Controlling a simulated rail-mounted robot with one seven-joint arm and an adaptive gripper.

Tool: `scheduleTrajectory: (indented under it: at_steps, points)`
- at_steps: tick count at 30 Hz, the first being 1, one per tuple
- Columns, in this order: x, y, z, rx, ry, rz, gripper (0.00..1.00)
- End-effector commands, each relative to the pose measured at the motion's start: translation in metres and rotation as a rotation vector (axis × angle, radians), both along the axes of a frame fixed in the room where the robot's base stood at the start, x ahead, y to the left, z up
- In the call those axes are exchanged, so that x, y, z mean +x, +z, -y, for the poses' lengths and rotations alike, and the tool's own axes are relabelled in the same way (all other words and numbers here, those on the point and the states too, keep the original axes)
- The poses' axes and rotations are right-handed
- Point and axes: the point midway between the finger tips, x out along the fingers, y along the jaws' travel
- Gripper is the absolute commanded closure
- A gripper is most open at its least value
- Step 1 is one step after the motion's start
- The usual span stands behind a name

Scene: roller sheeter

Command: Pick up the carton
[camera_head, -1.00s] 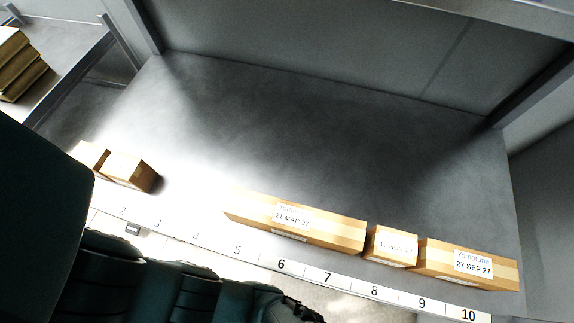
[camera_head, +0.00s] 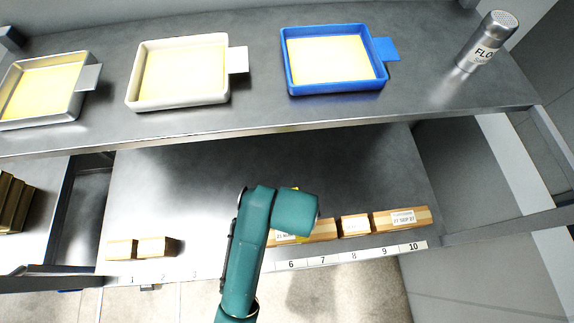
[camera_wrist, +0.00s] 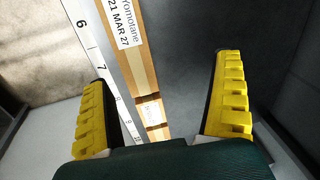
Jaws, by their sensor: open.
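A long cardboard carton (camera_wrist: 130,45) with a label reading 21 MAR 27 runs down the wrist view; it lies on the lower shelf in the head view (camera_head: 322,230), partly hidden by my arm. My gripper (camera_wrist: 163,72) is open, with yellow-padded fingers on either side of the carton's line and apart from it, nothing held. In the head view my arm hides most of the gripper. A small carton (camera_head: 355,225) and a longer carton (camera_head: 385,221), its label too small to read surely, stand to the right. Two small cartons (camera_head: 122,250) (camera_head: 155,246) sit at the left.
A numbered strip (camera_head: 345,257) runs along the lower shelf's front edge. The upper shelf (camera_head: 260,105) holds a white tray (camera_head: 137,98), a blue tray (camera_head: 287,78), a metal tray (camera_head: 44,124) and a shaker (camera_head: 469,63). The shelf behind the cartons is clear.

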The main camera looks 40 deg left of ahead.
Motion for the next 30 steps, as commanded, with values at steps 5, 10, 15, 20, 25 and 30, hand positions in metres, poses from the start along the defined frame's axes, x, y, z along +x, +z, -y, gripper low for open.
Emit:
scheduleTrajectory:
  at_steps: [5,10,15,20,25,30]
  points:
    - [-0.042,-0.002,0.002,-0.068,-0.077,-0.179,0.04]
    - [-0.045,-0.042,0.002,-0.073,-0.086,-0.191,0.04]
    - [-0.044,-0.078,0.002,-0.073,-0.085,-0.191,0.04]
    - [-0.043,-0.108,0.002,-0.072,-0.084,-0.187,0.04]
    - [-0.041,-0.125,0.001,-0.071,-0.084,-0.186,0.04]
    - [-0.037,-0.155,0.000,-0.071,-0.084,-0.186,0.04]
